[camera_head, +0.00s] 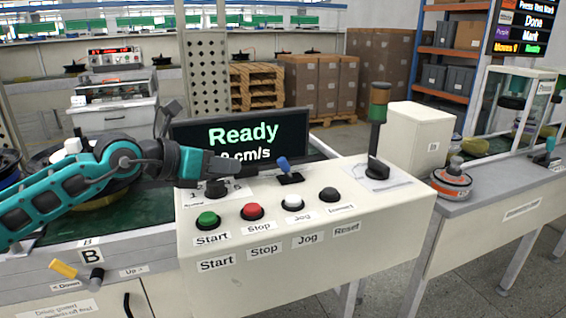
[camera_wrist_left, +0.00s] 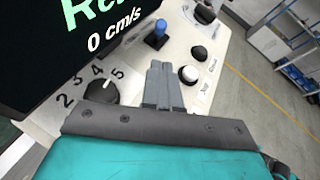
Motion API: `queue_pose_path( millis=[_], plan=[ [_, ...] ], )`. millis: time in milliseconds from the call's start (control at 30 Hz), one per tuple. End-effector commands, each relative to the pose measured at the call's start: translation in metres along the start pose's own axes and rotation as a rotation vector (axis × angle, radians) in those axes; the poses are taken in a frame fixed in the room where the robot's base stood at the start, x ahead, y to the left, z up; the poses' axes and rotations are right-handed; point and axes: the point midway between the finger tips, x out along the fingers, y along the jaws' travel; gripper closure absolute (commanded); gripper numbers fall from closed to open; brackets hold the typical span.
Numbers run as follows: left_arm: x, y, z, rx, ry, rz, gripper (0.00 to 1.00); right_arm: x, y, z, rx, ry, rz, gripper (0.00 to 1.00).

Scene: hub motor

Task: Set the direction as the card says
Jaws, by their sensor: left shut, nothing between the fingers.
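A blue-capped lever (camera_head: 284,164) stands on a black base on top of the cream control box (camera_head: 305,235); it leans a little up and left. It also shows in the left wrist view (camera_wrist_left: 158,34). My left gripper (camera_head: 254,171) is shut and empty, reaching in from the left just above the panel. Its tips end left of the lever, apart from it. In the left wrist view the shut fingers (camera_wrist_left: 161,70) lie between the black dial (camera_wrist_left: 103,91) and the white button (camera_wrist_left: 189,74). I cannot make out a direction card. My right gripper is not in view.
The screen (camera_head: 245,137) behind the panel reads Ready and 0 cm/s. Green (camera_head: 208,220), red (camera_head: 253,211), white (camera_head: 292,203) and black (camera_head: 330,195) buttons line the front. A signal tower (camera_head: 378,125) stands at the right. A yellow-handled lever (camera_head: 64,268) sits lower left.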

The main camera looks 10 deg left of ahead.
Motion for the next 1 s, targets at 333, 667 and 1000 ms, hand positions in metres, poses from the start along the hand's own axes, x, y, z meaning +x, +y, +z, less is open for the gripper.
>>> queue_pose_path(
  millis=[333, 667, 1000],
  plan=[
    [-0.001, 0.002, 0.001, 0.009, 0.002, 0.009, 1.0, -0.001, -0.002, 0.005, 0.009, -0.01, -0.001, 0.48],
    [0.007, 0.002, 0.001, 0.005, 0.001, 0.006, 1.0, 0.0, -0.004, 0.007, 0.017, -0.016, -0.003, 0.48],
    [0.065, 0.002, 0.001, 0.006, 0.0, 0.006, 1.0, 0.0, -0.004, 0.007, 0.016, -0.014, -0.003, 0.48]
  ],
)
